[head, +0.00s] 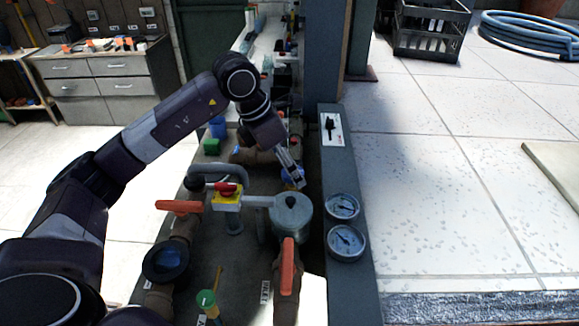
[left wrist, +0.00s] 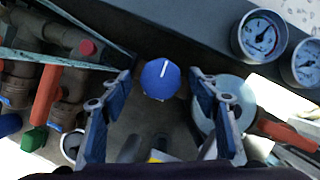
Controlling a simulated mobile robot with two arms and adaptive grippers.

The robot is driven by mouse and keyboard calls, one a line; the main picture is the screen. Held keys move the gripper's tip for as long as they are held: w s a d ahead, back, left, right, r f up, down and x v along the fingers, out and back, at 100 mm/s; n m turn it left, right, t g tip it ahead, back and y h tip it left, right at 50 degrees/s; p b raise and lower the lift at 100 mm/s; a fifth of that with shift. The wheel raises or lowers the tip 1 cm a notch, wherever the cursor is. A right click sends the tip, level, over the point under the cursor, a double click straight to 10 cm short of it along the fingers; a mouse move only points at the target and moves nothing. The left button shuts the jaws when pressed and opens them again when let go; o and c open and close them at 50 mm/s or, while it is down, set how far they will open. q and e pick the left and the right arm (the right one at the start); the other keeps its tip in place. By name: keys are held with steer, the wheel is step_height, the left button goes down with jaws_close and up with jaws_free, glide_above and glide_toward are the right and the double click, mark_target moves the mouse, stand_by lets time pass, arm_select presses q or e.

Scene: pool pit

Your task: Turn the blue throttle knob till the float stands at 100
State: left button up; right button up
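The blue throttle knob (left wrist: 160,80) has a white line on its face, pointing up and slightly right in the left wrist view. In the head view it is a small blue patch (head: 293,174) partly hidden by my left gripper (head: 290,170). In the left wrist view my left gripper (left wrist: 160,82) is open, with one finger on each side of the knob and a gap to both. I cannot tell how deep the fingers reach around it. I cannot make out a float or its scale in either view. My right gripper is not in view.
Round gauges (head: 343,206) sit on the grey beam right of the knob. Orange handles (head: 287,265), a grey pot (head: 291,212) and a yellow-and-red switch (head: 227,195) crowd the pit nearby. A black selector (head: 330,127) is up the beam.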

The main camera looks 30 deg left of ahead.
arm_select(q)
steer(key=v, duration=1.2)
stand_by(0.4)
